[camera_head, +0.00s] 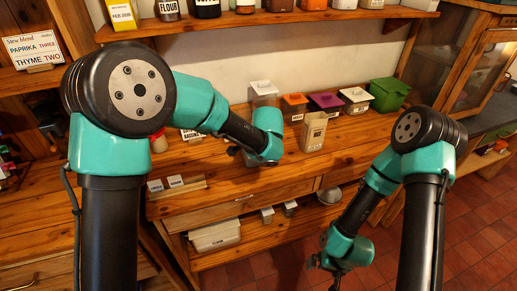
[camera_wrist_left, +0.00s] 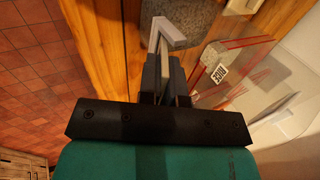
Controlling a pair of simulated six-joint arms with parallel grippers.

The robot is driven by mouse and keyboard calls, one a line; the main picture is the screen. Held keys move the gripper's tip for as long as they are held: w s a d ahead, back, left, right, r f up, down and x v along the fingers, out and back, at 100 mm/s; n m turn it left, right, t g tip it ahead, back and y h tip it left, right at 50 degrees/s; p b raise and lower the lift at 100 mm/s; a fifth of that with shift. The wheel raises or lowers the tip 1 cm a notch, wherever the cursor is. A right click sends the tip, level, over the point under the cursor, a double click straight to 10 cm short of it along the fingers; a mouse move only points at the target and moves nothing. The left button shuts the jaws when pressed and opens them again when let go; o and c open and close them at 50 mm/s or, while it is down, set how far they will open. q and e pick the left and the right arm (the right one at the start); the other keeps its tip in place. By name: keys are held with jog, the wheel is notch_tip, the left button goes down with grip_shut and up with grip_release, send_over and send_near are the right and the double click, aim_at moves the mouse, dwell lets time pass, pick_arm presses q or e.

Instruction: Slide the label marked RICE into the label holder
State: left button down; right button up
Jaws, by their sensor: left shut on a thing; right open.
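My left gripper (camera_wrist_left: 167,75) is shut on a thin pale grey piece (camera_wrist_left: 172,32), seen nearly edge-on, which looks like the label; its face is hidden. In the head view my left gripper (camera_head: 250,160) is low over the counter, its fingers mostly hidden. White lettering area (camera_wrist_left: 221,71) that seems to read RICE shows in the wrist view beside the gripper, in or behind clear material with red lines; I cannot tell whether it is a reflection. The label holder cannot be made out surely. My right gripper (camera_head: 328,262) is open and empty, low in front of the shelving.
A clear white-lidded canister (camera_head: 264,92) stands behind my left wrist. A beige container (camera_head: 312,132) stands to its right, before coloured bins including a green one (camera_head: 389,94). Small white cards (camera_head: 155,185) stand on a wooden strip at the counter's left. A speckled block (camera_wrist_left: 195,18) lies beyond the left fingers.

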pick_arm(q)
jog(key=c, duration=1.2)
grip_release()
jog(key=shift+o, duration=0.3)
jog(key=shift+o, duration=1.2)
jog(key=shift+r, duration=0.15)
jog(key=a+v, duration=0.1)
jog(key=v, duration=0.5)
jog(key=shift+s+d+r, duration=0.25)
jog(key=shift+d+r, duration=0.05)
jog(key=shift+d, duration=0.25)
